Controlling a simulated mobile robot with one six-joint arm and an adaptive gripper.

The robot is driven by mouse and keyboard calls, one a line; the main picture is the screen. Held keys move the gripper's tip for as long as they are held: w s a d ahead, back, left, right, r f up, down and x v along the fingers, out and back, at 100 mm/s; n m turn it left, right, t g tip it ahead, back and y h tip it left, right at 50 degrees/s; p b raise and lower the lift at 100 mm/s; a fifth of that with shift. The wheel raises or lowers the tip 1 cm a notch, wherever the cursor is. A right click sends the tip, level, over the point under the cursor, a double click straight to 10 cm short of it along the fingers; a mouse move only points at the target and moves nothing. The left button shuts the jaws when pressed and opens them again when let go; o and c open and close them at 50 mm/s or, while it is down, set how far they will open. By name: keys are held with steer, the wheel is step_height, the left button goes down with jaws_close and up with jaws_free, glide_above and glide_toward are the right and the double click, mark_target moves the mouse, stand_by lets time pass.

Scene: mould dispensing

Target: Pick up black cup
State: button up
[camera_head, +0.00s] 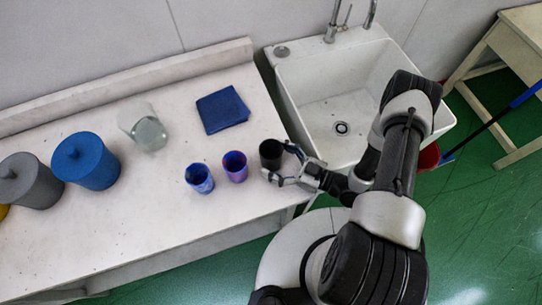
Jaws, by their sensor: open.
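The black cup (271,154) stands upright on the white counter, near its right end beside the sink. My gripper (278,163) reaches in from the right, low over the counter. Its fingers are open, one at the far right side of the cup and one at the near side. The cup appears to be between or just in front of the fingertips. I cannot tell whether either finger touches it.
A purple cup (235,166) and a blue cup (199,178) stand close to the left. A dark blue square item (222,109), a clear beaker (150,134), a blue lidded pot (86,161) and a grey one (30,181) are farther off. The white sink (385,75) adjoins the counter.

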steer(key=c, duration=1.3)
steer(key=shift+r, duration=0.1)
